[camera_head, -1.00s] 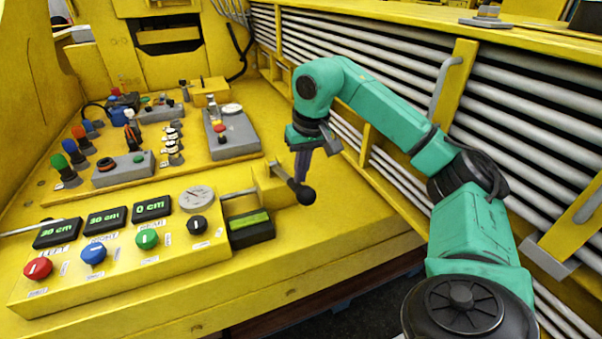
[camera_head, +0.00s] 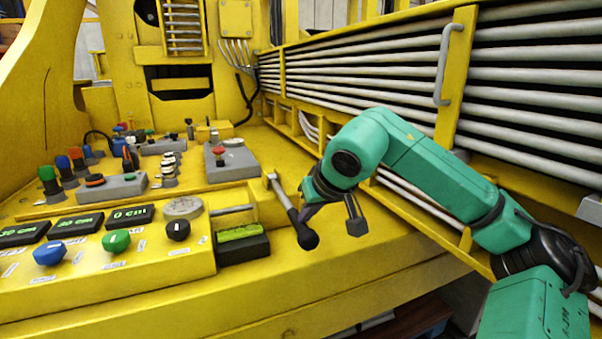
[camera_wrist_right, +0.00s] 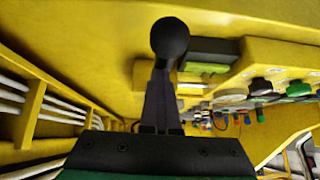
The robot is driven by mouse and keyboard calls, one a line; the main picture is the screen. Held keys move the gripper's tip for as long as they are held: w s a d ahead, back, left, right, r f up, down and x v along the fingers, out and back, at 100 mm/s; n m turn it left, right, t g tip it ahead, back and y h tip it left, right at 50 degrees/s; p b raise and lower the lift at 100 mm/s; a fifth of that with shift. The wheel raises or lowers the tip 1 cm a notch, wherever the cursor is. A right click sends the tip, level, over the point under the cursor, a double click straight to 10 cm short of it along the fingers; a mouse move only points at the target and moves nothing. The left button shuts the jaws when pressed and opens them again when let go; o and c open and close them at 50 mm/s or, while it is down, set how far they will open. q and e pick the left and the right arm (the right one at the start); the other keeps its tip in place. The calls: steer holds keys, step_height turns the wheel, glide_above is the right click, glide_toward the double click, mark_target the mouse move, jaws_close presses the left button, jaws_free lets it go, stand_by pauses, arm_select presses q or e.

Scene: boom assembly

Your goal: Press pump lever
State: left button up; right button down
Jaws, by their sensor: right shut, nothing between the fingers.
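The pump lever (camera_head: 293,212) is a grey rod with a black handle and a round black knob. It slants down and forward from the right end of the yellow control console (camera_head: 105,275). My right gripper (camera_head: 307,211) is shut and empty, close beside the lever handle, just above the knob. In the right wrist view the knob (camera_wrist_right: 170,38) shows just past the closed fingertips (camera_wrist_right: 162,78), which overlap the handle. I cannot tell whether they touch it. My left gripper is not in view.
The console carries blue, green and black knobs (camera_head: 117,241), digital displays and a round gauge (camera_head: 183,208). A black box with a green top (camera_head: 243,244) sits left of the lever. Grey pipes (camera_head: 535,100) run along the right wall behind my arm.

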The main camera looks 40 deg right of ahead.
steer(key=shift+s+a+f+g, duration=0.2)
steer(key=shift+f+g, duration=0.1)
steer(key=shift+f, duration=0.3)
steer(key=shift+s+r, duration=0.1)
steer(key=shift+r, duration=0.45)
steer(key=v, duration=0.2)
steer(key=p+v, duration=0.1)
steer(key=v, duration=0.1)
steer(key=shift+w+d+r, duration=0.1)
steer(key=shift+w+r, duration=0.1)
steer(key=shift+r, duration=0.2)
steer(key=shift+w+d+r, duration=0.1)
steer(key=shift+r, duration=0.3)
steer(key=shift+s+r, duration=0.2)
steer(key=shift+s, duration=0.3)
steer(key=shift+s+a+r, duration=0.2)
steer(key=shift+s+r, duration=0.1)
steer(key=shift+s, duration=0.25)
steer(key=shift+s+a+r, duration=0.15)
steer(key=shift+s+r, duration=0.1)
steer(key=shift+s, duration=0.35)
